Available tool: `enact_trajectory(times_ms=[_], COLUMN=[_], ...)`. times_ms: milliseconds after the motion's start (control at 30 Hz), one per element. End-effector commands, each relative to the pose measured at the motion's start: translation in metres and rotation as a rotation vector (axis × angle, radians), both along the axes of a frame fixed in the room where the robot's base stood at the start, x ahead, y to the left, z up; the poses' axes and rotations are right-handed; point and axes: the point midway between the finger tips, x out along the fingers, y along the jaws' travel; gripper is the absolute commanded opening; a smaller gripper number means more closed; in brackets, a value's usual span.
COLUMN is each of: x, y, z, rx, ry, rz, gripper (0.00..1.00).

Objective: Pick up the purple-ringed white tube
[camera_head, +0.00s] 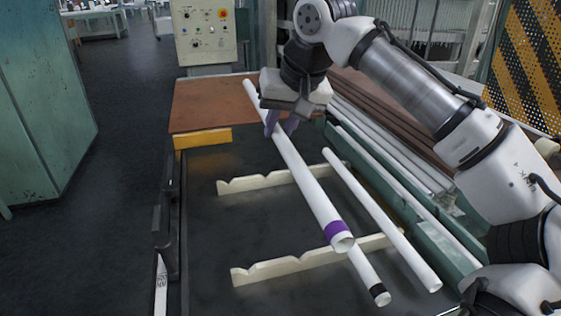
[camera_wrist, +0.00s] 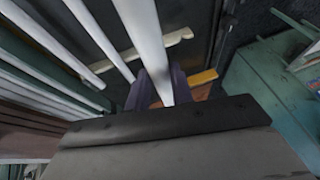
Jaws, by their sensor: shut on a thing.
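The purple-ringed white tube (camera_head: 305,180) slants across the middle of the head view, its purple ring near the open lower end. My gripper (camera_head: 281,124) is shut on it toward its upper part and holds it above the cream notched rests. In the wrist view the tube (camera_wrist: 150,50) runs between the purple fingers of my gripper (camera_wrist: 160,88). A black-ringed white tube (camera_head: 368,275) lies partly hidden beneath it. A plain white tube (camera_head: 385,222) lies to the right.
Two cream notched rests, one farther (camera_head: 240,184) and one nearer (camera_head: 262,272), stand on the dark bed. More white tubes (camera_head: 400,160) lie in a rack at right. A control panel (camera_head: 205,33) stands at the back. A green cabinet (camera_head: 45,100) stands at left.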

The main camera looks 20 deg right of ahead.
Motion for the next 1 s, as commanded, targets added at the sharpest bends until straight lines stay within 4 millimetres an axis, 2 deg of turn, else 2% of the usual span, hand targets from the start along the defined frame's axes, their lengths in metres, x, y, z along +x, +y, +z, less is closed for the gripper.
enact_trajectory(times_ms=[33, 200, 400, 600, 833, 1000], x=[0.001, 0.001, 0.0, 0.0, 0.002, 0.012], y=[0.001, 0.001, 0.001, 0.0, -0.001, -0.006], z=[0.015, 0.056, 0.092, 0.11, 0.116, 0.118], rx=[0.001, 0.001, 0.001, 0.0, 0.0, 0.003], ry=[-0.003, -0.003, -0.001, -0.001, 0.0, 0.001], rz=[0.002, 0.001, 0.0, 0.0, 0.002, 0.01], gripper=[0.0, 0.0, 0.0, 0.0, 0.0, 0.0])
